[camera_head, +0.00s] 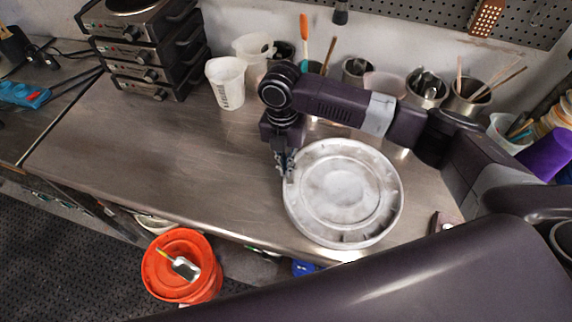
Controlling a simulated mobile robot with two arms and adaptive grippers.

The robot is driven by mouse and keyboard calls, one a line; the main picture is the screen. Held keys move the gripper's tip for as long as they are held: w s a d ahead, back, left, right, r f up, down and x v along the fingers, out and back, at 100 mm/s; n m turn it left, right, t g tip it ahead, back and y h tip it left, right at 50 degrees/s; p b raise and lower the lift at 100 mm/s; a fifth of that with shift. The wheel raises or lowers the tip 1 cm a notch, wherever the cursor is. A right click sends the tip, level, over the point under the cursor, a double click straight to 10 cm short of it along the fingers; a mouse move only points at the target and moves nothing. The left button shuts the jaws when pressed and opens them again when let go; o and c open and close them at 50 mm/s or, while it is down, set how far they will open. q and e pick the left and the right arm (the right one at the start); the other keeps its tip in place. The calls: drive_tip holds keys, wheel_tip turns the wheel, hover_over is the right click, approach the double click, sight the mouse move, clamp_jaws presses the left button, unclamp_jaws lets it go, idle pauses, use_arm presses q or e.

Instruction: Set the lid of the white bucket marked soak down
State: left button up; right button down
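A round, pale grey-white lid (343,192) with raised rings lies roughly flat over the right part of the steel counter, near its front edge. My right gripper (287,170) points down at the lid's left rim, and its fingers appear closed on that rim. Whether the lid rests on the counter or is held just above it, I cannot tell. No bucket marked soak can be made out. My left gripper is not in view.
The steel counter (150,160) is clear left of the lid. White plastic containers (226,84), metal cups with tools (426,88) and stacked hot plates (150,50) line the back. An orange bucket (212,284) stands below the front edge, a tool across its top.

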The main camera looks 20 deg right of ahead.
drive_tip(key=c, duration=2.2)
unclamp_jaws()
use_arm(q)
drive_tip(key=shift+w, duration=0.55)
use_arm(e)
drive_tip(key=shift+o, duration=0.2)
use_arm(q)
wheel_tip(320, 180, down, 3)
drive_tip(key=b, duration=0.3)
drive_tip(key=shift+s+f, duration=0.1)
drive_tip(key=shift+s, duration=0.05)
use_arm(e)
wheel_tip(320, 180, up, 12)
drive_tip(key=w, duration=0.1)
drive_tip(key=shift+a, duration=0.15)
